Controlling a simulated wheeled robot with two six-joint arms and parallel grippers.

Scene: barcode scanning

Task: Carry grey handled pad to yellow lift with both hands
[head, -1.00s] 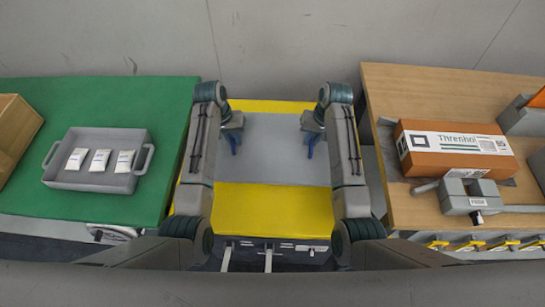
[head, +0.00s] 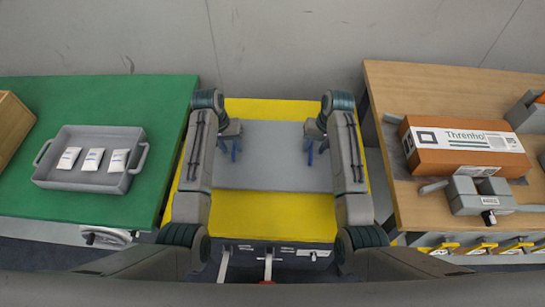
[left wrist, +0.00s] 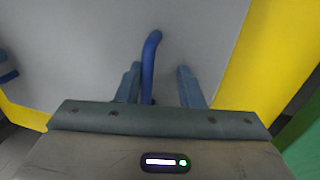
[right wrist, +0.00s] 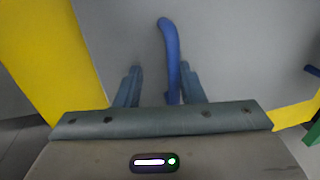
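The grey pad (head: 272,165) lies flat over the yellow lift (head: 270,212), with yellow showing in front of and behind it. It has upright blue handles near its left and right sides.
A green table (head: 155,100) on the left holds a grey tray (head: 60,178) with three white packets. A wooden table (head: 400,85) on the right holds an orange box (head: 465,155) and a grey clamp-like fixture (head: 480,195). A grey wall stands behind.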

